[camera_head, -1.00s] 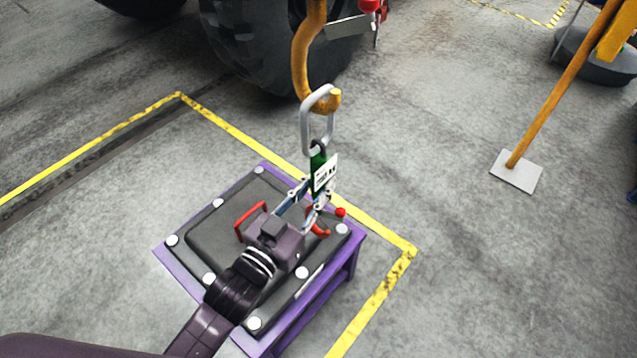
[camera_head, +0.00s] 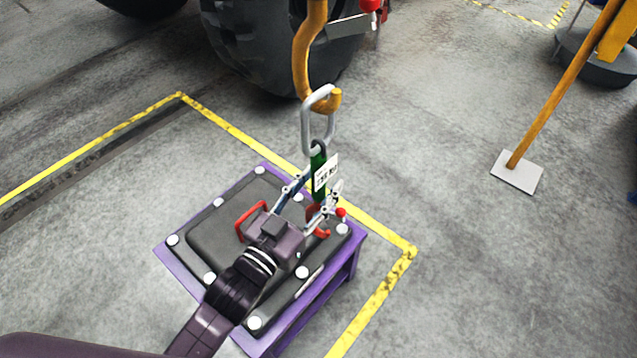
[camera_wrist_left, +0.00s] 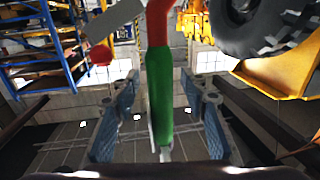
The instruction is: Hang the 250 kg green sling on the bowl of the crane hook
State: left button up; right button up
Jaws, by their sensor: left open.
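The yellow-orange crane hook (camera_head: 301,60) hangs at the top centre of the head view. A grey metal link (camera_head: 309,118) sits on the hook's bowl. The green sling (camera_head: 318,182) with a white label (camera_head: 326,173) hangs below the link, over the casting. My left gripper (camera_head: 312,190) is open, its fingers spread on either side of the sling's lower part. In the left wrist view the green sling (camera_wrist_left: 160,100) stands between the two open fingers, with gaps on both sides. The label's writing is too small to read. My right gripper is not seen.
A dark casting (camera_head: 215,232) with a red handle (camera_head: 247,222) lies on a purple stand (camera_head: 335,278) below the gripper. Yellow floor tape (camera_head: 245,134) surrounds it. A large tyre (camera_head: 250,50) stands behind. An orange prop on a plate (camera_head: 516,172) is at right, with clear floor between.

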pick_arm(q)
jog(key=shift+f, duration=0.3)
jog(key=v, duration=1.2)
jog(key=s+a+f+n+g+y+b, duration=0.15)
jog(key=a+f, duration=0.25)
jog(key=f, duration=1)
jog(key=s+a+f+g+y+b, duration=0.1)
jog(key=s+a+f+g+y, duration=0.15)
jog(key=f, duration=1.25)
jog(key=s+a+f+n+g+y+b, duration=0.1)
jog(key=s+a+f+g+y, duration=0.2)
jog(key=f, duration=1.1)
jog(key=s+a+f+g+b, duration=0.1)
jog(key=s+f+g, duration=0.3)
jog(key=s+f, duration=0.6)
jog(key=s+a+f+g+y+b, duration=0.1)
jog(key=s+a+f+g, duration=0.3)
jog(key=s+f, duration=0.7)
jog(key=s, duration=0.2)
jog(key=shift+s+f, duration=0.25)
jog(key=shift+s, duration=0.1)
jog(key=shift+n, duration=0.25)
jog(key=shift+a, duration=0.1)
